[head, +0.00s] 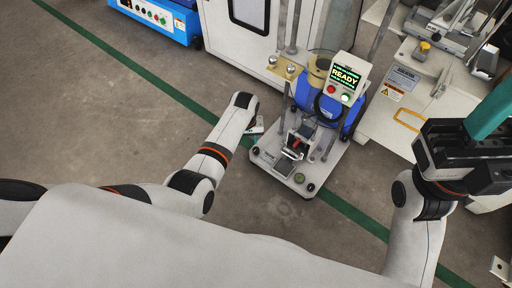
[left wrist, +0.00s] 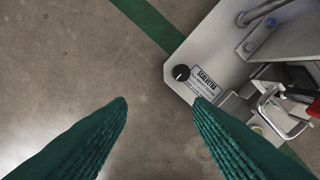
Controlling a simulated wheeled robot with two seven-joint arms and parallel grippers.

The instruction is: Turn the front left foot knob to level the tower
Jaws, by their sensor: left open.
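The tower (head: 312,120) stands on a light base plate (head: 278,172) with a READY display on top. A black foot knob (head: 255,151) sits at the plate's left front corner. In the left wrist view the black knob (left wrist: 181,72) with a white mark lies beside a printed label on the plate corner. My left gripper (head: 257,127) is by the plate's left edge, mostly hidden by its wrist. In the left wrist view its green fingers (left wrist: 162,104) are wide apart and empty, with the knob beyond the tips. My right gripper (head: 490,115) is at the right, its finger opening hidden.
Another black knob (head: 310,187) and a small green round gauge (head: 299,178) are at the plate's front. A white cabinet (head: 235,45) stands behind, a blue machine (head: 160,20) at the back left, and a grey machine (head: 385,125) at the right. Floor left of the tower is clear.

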